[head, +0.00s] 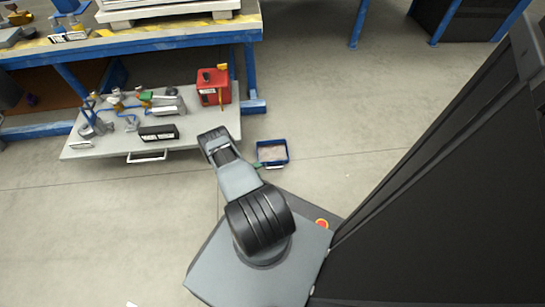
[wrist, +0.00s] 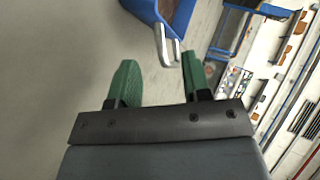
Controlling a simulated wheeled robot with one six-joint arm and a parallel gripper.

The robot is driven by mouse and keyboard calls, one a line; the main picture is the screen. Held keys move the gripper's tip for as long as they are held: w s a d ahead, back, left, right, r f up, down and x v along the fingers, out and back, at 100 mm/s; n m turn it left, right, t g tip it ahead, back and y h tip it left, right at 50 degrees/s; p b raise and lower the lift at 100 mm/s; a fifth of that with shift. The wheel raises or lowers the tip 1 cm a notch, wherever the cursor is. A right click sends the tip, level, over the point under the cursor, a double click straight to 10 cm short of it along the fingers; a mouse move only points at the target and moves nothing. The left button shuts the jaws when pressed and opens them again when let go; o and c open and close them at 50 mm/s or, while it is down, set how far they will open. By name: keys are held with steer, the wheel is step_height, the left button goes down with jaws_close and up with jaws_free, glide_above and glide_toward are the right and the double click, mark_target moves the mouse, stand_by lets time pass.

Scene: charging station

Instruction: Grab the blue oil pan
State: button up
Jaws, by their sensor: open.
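The blue oil pan (head: 261,153) is a small open-topped tray on the floor, right of the low shelf, with a pale handle on its near side. In the wrist view its blue wall (wrist: 143,10) shows at the top, and its pale handle (wrist: 162,46) points down toward my gripper (wrist: 159,62). My gripper's green fingers are apart, with nothing held. The handle's end lies near the gap between the fingertips, closer to the right finger; I cannot tell whether they touch. In the head view my arm hides most of the gripper, and only a bit of green shows beside the pan.
A low grey shelf (head: 110,150) with a red canister (head: 211,88) and several fittings stands left of the pan, under a blue workbench (head: 150,45). A large dark cabinet (head: 450,170) rises at the right. The floor beyond the pan is clear.

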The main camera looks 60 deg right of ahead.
steer(key=b+x, duration=0.2)
steer(key=x, duration=0.2)
steer(key=shift+s+d+f, duration=0.15)
steer(key=shift+s+d, duration=0.05)
steer(key=shift+s+d+f, duration=0.1)
steer(key=shift+d, duration=0.35)
jaws_close()
